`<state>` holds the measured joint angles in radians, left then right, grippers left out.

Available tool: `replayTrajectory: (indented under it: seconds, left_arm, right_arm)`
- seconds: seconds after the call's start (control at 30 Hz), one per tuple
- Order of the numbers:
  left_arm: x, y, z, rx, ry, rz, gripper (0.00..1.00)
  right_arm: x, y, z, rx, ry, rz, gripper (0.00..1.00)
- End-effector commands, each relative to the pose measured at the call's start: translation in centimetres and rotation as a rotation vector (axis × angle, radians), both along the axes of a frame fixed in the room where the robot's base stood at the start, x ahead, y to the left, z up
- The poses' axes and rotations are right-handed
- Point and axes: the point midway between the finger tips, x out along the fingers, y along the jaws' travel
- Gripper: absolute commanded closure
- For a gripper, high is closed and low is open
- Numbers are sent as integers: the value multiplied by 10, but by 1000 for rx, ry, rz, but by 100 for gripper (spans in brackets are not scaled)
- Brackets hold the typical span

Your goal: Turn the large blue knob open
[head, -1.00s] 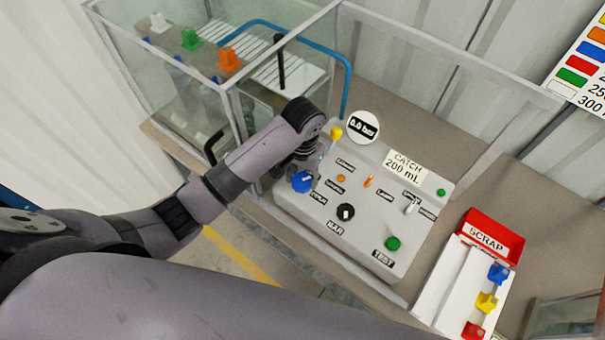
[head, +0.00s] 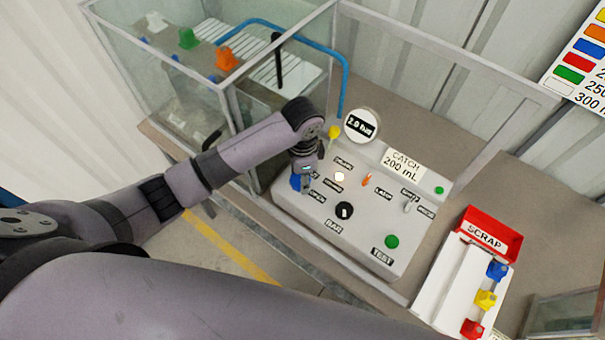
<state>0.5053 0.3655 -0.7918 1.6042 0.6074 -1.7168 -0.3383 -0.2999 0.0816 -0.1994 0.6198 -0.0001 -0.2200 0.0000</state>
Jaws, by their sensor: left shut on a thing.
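The large blue knob (head: 295,183) is at the left end of the light grey control panel (head: 325,218). It is partly hidden behind my left gripper (head: 303,186). The gripper comes down on the knob from above and is shut on it. How far the knob is turned cannot be seen. The round gauge (head: 361,125) at the panel's back reads 2.0 bar. A small round lamp (head: 339,177) beside the gripper glows pale. My right gripper is not in view.
A black knob (head: 344,210), an orange lever (head: 366,180) and a green button (head: 391,241) are on the panel. A glass tank (head: 229,101) stands behind left. A red scrap bin (head: 488,227) and white tray (head: 437,288) are at right.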

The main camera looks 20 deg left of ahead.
Motion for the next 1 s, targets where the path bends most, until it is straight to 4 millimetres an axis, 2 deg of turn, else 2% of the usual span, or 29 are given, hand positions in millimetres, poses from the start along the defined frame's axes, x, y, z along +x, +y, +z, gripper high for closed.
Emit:
replayTrajectory:
  seconds: [0.3, 0.9, 0.93, 1.0]
  left_arm:
    - [0, 1, 1, 2, -3, -138, 84]
    - [0, 0, 1, 1, -4, -172, 84]
    - [0, 0, 1, 1, -4, -172, 54]
    - [0, 0, 1, 1, -4, -172, 50]
  right_arm:
    - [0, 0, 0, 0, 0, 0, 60]
    - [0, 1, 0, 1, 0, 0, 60]
    - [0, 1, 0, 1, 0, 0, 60]
    - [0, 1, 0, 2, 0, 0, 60]
